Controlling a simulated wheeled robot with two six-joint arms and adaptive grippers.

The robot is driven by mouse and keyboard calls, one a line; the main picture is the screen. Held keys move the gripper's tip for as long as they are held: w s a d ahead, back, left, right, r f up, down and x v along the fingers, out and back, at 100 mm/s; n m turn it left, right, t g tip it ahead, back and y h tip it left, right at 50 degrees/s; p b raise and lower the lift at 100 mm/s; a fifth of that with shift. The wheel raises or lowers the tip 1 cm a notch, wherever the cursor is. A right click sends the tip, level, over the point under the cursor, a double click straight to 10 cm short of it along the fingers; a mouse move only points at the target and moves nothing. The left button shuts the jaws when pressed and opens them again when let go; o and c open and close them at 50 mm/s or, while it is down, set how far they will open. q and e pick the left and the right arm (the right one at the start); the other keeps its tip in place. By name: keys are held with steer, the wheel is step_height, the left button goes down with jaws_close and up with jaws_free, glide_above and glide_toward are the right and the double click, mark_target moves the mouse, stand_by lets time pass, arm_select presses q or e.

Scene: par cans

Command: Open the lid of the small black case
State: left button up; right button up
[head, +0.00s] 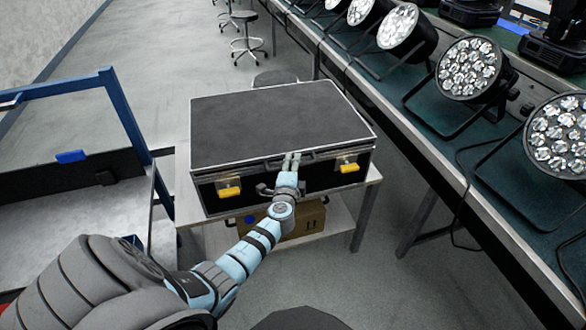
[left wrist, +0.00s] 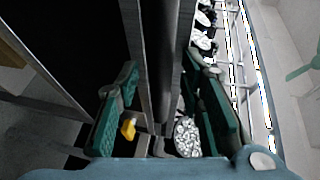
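The black case (head: 275,125) stands on a pale table in the head view, with its lid (head: 270,118) down. Its silver-edged front carries a left yellow latch (head: 229,191) and a right yellow latch (head: 348,168); I cannot tell whether they are fastened. My left gripper (head: 291,161) is at the middle of the front edge, beside the handle. In the left wrist view its green-padded fingers (left wrist: 165,108) are apart, with the case's metal edge (left wrist: 155,60) running between them. Contact is unclear. My right gripper is not in view.
A cardboard box (head: 300,222) sits on the shelf below the case. A blue-framed cart (head: 120,105) stands to the left. A long bench (head: 470,150) with several stage lights (head: 468,70) runs along the right. Open floor lies between the case and bench.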

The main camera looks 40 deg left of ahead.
arm_select(q)
jaws_close()
steer(key=shift+r, duration=0.1)
